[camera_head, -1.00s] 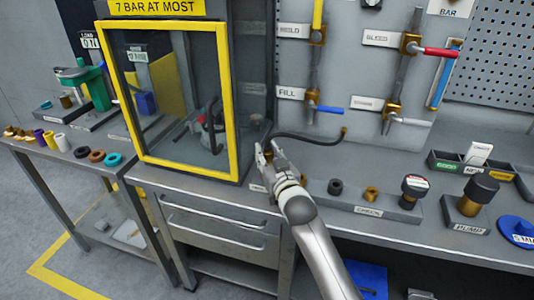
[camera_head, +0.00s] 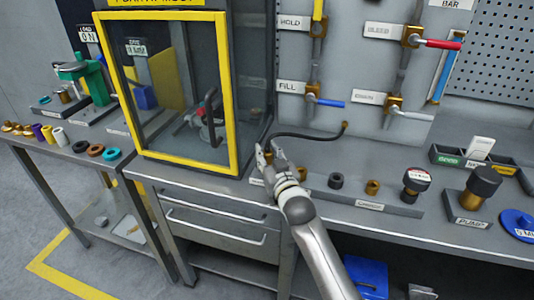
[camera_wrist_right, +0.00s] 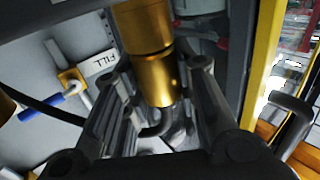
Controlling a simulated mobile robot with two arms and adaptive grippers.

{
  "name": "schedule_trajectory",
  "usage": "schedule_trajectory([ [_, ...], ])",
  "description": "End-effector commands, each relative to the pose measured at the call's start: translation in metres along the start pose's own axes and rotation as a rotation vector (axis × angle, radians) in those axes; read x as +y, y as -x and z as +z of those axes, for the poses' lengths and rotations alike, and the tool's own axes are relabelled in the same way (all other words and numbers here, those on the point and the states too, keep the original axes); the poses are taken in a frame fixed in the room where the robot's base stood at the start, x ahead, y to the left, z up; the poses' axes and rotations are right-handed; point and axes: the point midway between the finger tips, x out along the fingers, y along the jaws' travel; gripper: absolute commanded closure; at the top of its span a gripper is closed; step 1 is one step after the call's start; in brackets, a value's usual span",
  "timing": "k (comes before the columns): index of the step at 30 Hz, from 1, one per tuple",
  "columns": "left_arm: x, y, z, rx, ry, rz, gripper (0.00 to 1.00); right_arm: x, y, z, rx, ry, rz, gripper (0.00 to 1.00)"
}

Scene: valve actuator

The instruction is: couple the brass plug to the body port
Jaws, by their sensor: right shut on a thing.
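My right gripper (camera_head: 268,158) is low over the bench, just outside the lower right corner of the yellow-framed cabinet. In the right wrist view its fingers (camera_wrist_right: 160,110) are shut on a brass cylinder, which I take to be the brass plug (camera_wrist_right: 148,55). In the head view the plug is mostly hidden by the gripper. A black hose (camera_head: 305,135) runs from near the gripper to a brass fitting (camera_head: 345,125) at the back panel. A dark body with a handle (camera_head: 210,120) stands behind the cabinet's glass. I cannot make out its port. My left gripper is out of view.
The yellow cabinet frame (camera_head: 234,100) stands close left of my right gripper.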

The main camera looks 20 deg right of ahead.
Motion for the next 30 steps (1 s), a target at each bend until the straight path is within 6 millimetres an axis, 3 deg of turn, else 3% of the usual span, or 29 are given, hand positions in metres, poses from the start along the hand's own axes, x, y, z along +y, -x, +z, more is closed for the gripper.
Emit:
schedule_trajectory([
  [3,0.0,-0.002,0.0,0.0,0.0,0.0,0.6,0.0,0.0,0.003,0.001,0.0,0.0,1.0],
  [4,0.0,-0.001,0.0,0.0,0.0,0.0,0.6,0.0,0.0,0.002,0.002,0.0,0.0,0.69],
  [9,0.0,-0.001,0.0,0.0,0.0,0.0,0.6,0.0,0.0,0.002,0.001,0.0,0.0,0.48],
  [22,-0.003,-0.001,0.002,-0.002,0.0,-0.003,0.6,0.0,0.006,0.003,-0.001,0.0,0.0,0.48],
  [30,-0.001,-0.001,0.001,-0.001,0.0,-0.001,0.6,0.0,0.044,0.004,-0.002,0.0,0.0,0.48],
])
